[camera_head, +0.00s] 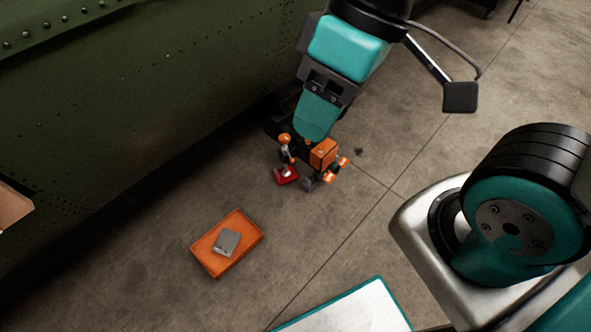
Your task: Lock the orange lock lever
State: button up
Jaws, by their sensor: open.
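My arm comes down from the top, and its teal end link leads to a small cluster of black, orange and grey parts. My gripper (336,169) appears to be at the right of this cluster, with two orange tips spread apart and nothing seen between them. A small orange-topped part (285,139), possibly the orange lock lever, shows just left of it, above a red piece (286,176). The parts are too small and overlapped to tell the lever's position, or whether the gripper touches it.
A dark green riveted fuselage wall (130,110) fills the upper left. An orange tray (210,264) with a grey block (226,242) in it lies on the concrete floor, lower left of the gripper. A brown edge (12,206) shows at far left. The floor between is clear.

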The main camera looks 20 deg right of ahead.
aim_at(292, 160)
jog(key=k, duration=0.7)
jog(key=z, duration=0.9)
jog(key=i, duration=1.5)
jog(key=u, duration=0.55)
jog(key=i, duration=0.55)
jog(key=u, duration=0.55)
